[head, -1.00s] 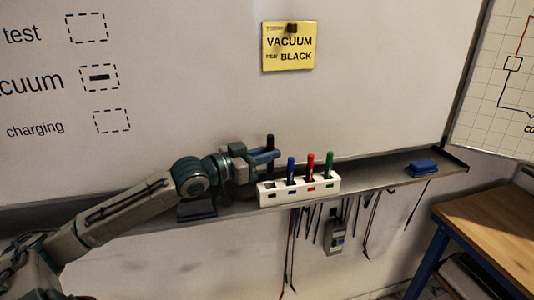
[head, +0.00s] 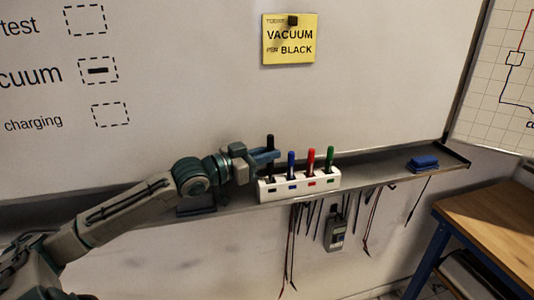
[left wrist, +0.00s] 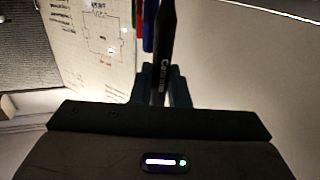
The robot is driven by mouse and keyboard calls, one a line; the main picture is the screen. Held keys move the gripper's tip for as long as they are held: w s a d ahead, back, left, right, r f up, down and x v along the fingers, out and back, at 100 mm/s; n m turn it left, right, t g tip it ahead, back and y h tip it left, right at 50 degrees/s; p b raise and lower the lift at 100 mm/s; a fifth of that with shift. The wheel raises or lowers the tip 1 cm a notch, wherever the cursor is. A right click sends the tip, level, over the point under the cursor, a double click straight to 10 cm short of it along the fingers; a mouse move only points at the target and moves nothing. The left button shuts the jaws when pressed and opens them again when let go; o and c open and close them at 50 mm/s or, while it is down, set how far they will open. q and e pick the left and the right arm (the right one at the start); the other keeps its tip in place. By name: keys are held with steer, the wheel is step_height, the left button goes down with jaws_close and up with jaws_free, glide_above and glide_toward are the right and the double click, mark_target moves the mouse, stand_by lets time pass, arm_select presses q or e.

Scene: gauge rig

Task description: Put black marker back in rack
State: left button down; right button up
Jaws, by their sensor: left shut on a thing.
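The black marker (head: 270,142) stands upright above the left end slot of the white rack (head: 325,184). My left gripper (head: 267,157) is shut on it, and its fingers hide part of the marker. The marker's lower end is at the rack's left slot; I cannot tell how deep it sits. In the left wrist view the black marker (left wrist: 165,45) stands between the shut fingers, with white lettering along its side. My right gripper is in neither view.
A blue marker (head: 291,164), a red marker (head: 310,160) and a green marker (head: 330,158) stand in the rack's other slots. The rack is on a narrow ledge (head: 375,168) under the whiteboard. A blue eraser (head: 423,163) lies farther right. Several cables hang below.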

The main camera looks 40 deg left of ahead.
arm_select(q)
steer(key=shift+f+b, duration=1.05)
steer(key=shift+f, duration=0.35)
steer(key=c, duration=0.7)
jaws_free()
steer(key=shift+c, duration=0.2)
step_height(320, 180, up, 10)
steer(key=p, duration=0.8)
steer(key=shift+p, duration=0.35)
